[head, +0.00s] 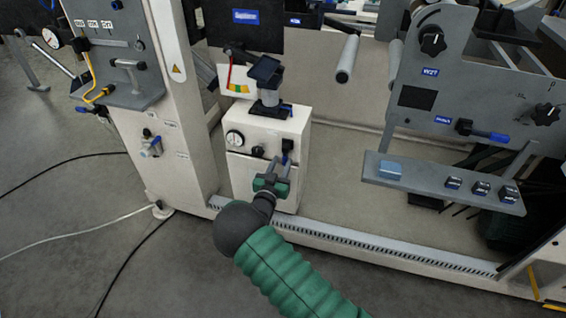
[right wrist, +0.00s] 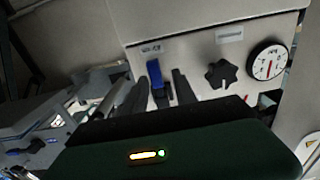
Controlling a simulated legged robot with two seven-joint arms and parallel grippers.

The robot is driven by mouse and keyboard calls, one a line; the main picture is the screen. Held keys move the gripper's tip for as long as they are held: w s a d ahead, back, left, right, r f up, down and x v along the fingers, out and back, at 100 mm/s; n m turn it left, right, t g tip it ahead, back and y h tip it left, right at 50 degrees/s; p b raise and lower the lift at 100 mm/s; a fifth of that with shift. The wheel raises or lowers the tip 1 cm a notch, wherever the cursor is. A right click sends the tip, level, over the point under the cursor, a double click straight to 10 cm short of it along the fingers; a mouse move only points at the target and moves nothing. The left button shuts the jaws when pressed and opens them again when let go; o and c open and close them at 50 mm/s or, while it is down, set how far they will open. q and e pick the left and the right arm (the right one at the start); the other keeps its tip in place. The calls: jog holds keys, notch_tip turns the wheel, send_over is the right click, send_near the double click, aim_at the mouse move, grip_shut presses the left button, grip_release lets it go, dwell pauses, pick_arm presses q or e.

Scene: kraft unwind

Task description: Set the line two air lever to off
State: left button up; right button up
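A small blue-handled lever (right wrist: 155,75) stands on the front of a white control box (head: 265,135), with a label beside it too small to read. The lever (head: 287,146) also shows in the head view, at the box's right side. My right gripper (head: 281,168) reaches in front of the box. In the right wrist view its two dark fingers (right wrist: 157,88) are spread apart, one on each side of the lever. I cannot tell whether either touches it. Nothing is held between them. My left gripper is not in view.
The box also carries a black star knob (right wrist: 222,74) and a round gauge (right wrist: 268,62). Another blue-handled valve (head: 152,147) sits on the white column at left. A grey panel (head: 455,85) with a shelf stands at right. A slotted rail (head: 350,240) runs along the floor.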

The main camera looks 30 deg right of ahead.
jog(key=shift+d+f, duration=0.15)
jog(key=shift+d, duration=0.05)
jog(key=c, duration=0.5)
jog(key=shift+d+f, duration=0.1)
jog(key=shift+d, duration=0.25)
grip_shut()
jog(key=shift+a+f, duration=0.15)
